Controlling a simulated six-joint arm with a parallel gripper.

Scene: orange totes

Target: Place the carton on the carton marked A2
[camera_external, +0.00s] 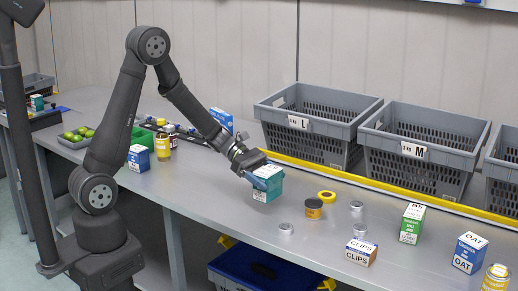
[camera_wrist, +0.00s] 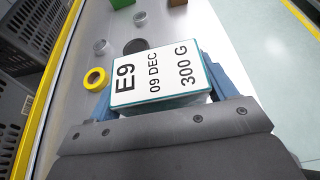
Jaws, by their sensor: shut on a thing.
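My gripper (camera_external: 258,179) is shut on a teal and white carton (camera_external: 268,190). In the wrist view, this carton (camera_wrist: 158,82) sits between the blue fingers, and its white top reads E9, 09 DEC, 300 G. In the external view it is over the middle of the bench; I cannot tell whether its base touches the surface. I cannot read an A2 mark on any carton. Other cartons are a green one (camera_external: 411,224), a blue OAT one (camera_external: 469,253), a CLIPS one (camera_external: 361,252) and a blue and white one (camera_external: 139,158).
Grey baskets (camera_external: 318,120) marked L and M line the back behind a yellow edge.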

